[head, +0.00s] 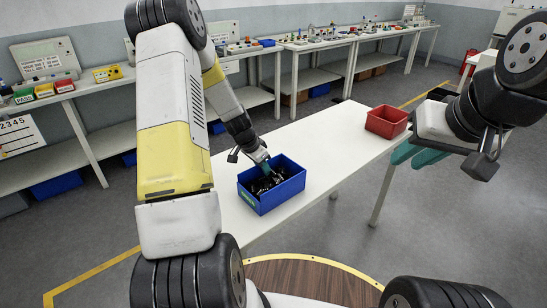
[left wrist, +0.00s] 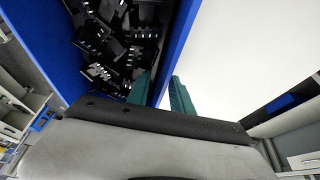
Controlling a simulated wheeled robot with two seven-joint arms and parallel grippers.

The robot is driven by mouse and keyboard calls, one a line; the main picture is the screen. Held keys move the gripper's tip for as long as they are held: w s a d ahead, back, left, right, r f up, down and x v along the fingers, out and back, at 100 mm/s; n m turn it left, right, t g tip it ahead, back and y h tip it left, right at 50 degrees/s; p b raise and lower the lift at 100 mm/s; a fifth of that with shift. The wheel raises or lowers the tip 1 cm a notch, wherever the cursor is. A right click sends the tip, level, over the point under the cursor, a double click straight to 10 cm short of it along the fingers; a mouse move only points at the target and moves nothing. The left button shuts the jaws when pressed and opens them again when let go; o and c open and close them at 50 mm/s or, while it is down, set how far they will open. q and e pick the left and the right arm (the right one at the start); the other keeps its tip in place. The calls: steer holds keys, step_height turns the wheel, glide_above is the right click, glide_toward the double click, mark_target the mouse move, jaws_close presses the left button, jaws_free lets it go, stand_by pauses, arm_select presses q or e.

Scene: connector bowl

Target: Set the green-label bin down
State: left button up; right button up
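The green-label bin (head: 264,201) is a blue open box on the white table in the head view, with a green label on its near left side. It holds several black connectors, which also show in the left wrist view (left wrist: 105,45). My left gripper (head: 265,169) reaches down to the bin's far wall. Any gap under the bin cannot be made out. My right gripper (head: 412,154) appears open and empty beside the table's right edge.
A red bin (head: 387,121) stands at the far right end of the white table (head: 325,150). Bare table lies between the two bins. Benches with equipment (head: 310,42) run along the back wall, with blue bins (head: 57,185) on the lower shelf.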

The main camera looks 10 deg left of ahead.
arm_select(q)
steer(key=v, duration=1.1)
steer(key=shift+s+a+r, duration=0.1)
steer(key=shift+r, duration=0.3)
steer(key=shift+s+r, duration=0.15)
steer(key=shift+r, duration=0.2)
steer(key=s+d+r+n+t, duration=0.15)
steer(key=s+d+r, duration=0.25)
steer(key=s+r, duration=0.5)
steer(key=s+d+r+n+t, duration=0.1)
steer(key=s+d+r+n, duration=0.25)
steer(key=s+r, duration=0.5)
steer(key=s+d+r+n, duration=0.1)
steer(key=s+r+n, duration=0.1)
steer(key=s, duration=0.6)
steer(key=shift+d+y, duration=0.2)
steer(key=shift+y, duration=0.1)
steer(key=shift+s, duration=0.1)
